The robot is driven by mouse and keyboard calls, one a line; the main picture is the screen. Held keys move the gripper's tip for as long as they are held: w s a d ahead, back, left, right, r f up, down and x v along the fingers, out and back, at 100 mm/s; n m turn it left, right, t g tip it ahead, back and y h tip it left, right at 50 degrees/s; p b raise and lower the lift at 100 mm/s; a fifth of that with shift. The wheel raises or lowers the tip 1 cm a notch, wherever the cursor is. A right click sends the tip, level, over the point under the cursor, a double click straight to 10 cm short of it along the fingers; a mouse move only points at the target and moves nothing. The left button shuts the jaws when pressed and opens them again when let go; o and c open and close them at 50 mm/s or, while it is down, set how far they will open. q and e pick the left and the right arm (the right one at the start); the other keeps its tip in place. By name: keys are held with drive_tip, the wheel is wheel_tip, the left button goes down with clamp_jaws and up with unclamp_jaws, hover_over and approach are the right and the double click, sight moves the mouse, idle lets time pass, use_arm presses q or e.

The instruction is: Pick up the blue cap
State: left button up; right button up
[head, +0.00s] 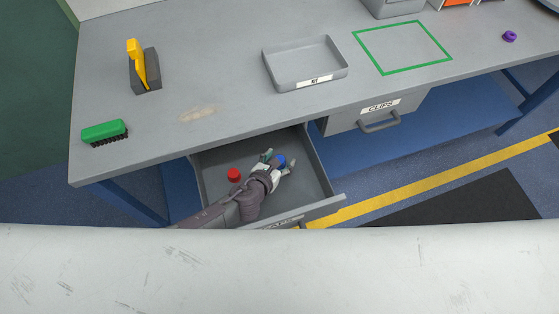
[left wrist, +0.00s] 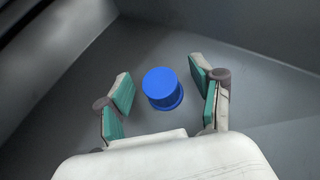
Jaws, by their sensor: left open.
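The blue cap (head: 280,159) lies in the open drawer (head: 213,171) under the bench. In the left wrist view the blue cap (left wrist: 162,88) rests on the grey drawer floor. My left gripper (head: 279,161) reaches down into the drawer. In the left wrist view my left gripper (left wrist: 162,92) is open, with one green-padded finger on each side of the cap and a gap to both. A red cap (head: 234,175) lies in the drawer to the left of my gripper. My right gripper is not in view.
The bench top (head: 222,75) holds a grey tray (head: 269,73), a green brush (head: 104,131), a yellow-handled tool in a dark block (head: 141,70) and a purple cap (head: 509,36). A closed drawer labelled CLIPS (head: 350,122) sits right of the open one. The drawer's walls surround my gripper.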

use_arm(q)
drive_tip(key=shift+c, duration=0.3)
drive_tip(key=c, duration=0.8)
drive_tip(key=shift+r, duration=0.15)
